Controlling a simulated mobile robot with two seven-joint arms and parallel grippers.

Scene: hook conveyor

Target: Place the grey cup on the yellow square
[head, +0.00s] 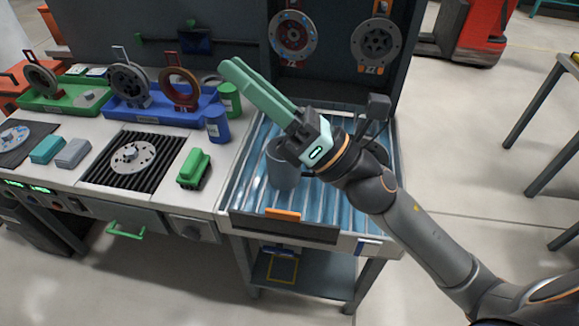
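The grey cup (283,167) stands upright on the blue roller conveyor (246,186), partly hidden behind my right gripper and wrist. My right gripper (230,65) has two teal fingers pointing to the upper left. They lie side by side with no gap visible and nothing between them. The gripper is above the conveyor, and its body overlaps the cup's upper right side in the head view. A yellow square outline (282,269) shows on the low shelf under the conveyor. My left gripper is not in view.
The workbench on the left holds a green tray (62,97), a blue tray (160,113), a black ribbed mat (105,171) with a metal disc, and green and blue cans. The conveyor's dark front edge (283,228) stands above the shelf. Open floor lies to the right.

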